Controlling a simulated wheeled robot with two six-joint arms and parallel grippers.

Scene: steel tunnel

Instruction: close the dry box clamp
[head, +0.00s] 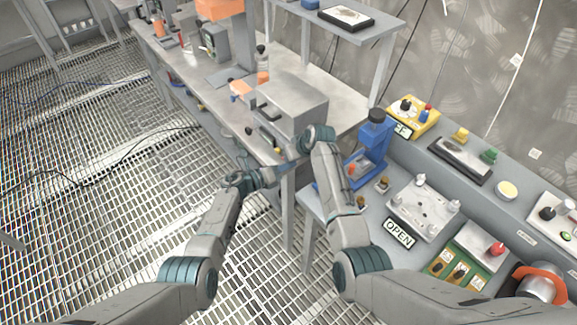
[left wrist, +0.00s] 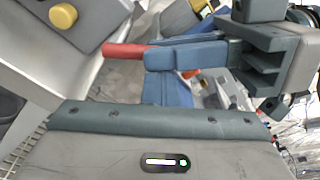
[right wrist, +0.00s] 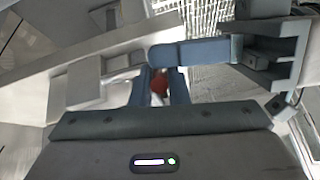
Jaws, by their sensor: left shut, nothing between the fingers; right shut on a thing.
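A grey metal box (head: 290,98), which looks like the dry box, stands on the near end of the steel table. My left gripper (head: 283,170) and right gripper (head: 293,157) are close together at the table's near edge, just below the box. A red handle (left wrist: 122,50) shows in the left wrist view, held by the right gripper (left wrist: 190,54); a bit of red (right wrist: 159,82) shows between its fingers in the right wrist view. My left gripper's shut, empty fingers (left wrist: 168,90) are right beside the right gripper's fingers. The clamp's body is mostly hidden.
The steel table (head: 225,85) runs away to the back left with several tools on it. A side bench at right holds a blue stand (head: 375,140), an OPEN sign (head: 398,233) and several small parts. Grated floor (head: 100,190) lies open at left.

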